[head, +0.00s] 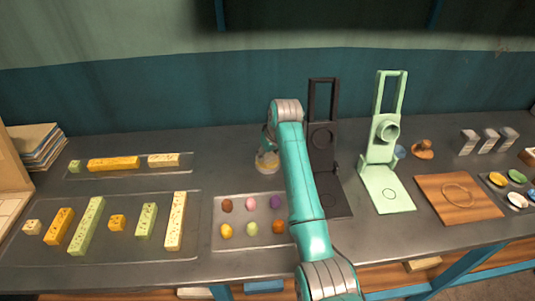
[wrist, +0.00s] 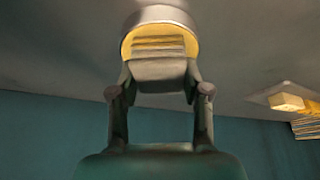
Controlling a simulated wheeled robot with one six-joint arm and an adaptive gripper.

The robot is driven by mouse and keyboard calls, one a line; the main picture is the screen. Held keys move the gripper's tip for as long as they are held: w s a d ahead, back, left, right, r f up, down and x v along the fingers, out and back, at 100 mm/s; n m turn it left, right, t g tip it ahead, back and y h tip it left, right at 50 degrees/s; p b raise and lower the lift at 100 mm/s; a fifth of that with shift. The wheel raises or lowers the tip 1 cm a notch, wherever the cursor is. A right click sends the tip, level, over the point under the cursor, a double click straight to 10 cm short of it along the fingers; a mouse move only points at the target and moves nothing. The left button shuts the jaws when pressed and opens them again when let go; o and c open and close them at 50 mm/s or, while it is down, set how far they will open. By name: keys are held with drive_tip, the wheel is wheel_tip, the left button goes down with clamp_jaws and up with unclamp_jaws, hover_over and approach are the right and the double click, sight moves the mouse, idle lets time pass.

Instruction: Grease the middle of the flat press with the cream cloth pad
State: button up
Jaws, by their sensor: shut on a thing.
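A black press (head: 321,140) with a flat upright plate stands right of my arm; my arm partly covers its base. A pale green press (head: 383,155) with a round barrel stands beside it, a circle marked on its base. The black one looks like the flat press. My gripper (head: 266,150) is low over a small round pot (head: 268,168) with yellow content, left of the black press. In the wrist view my gripper (wrist: 158,72) is shut in front of the pot's yellow face (wrist: 160,43). The cream cloth pad is not clearly distinguishable between the fingers.
A tray (head: 217,242) of several coloured egg-shaped pieces lies in front of the pot. Trays of yellow, green and cream bars (head: 88,225) lie left. A wooden board (head: 430,190) and small coloured dishes (head: 517,177) are at right. Bare table lies behind the pot.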

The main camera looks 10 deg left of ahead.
drive_tip(key=shift+r, duration=3.45)
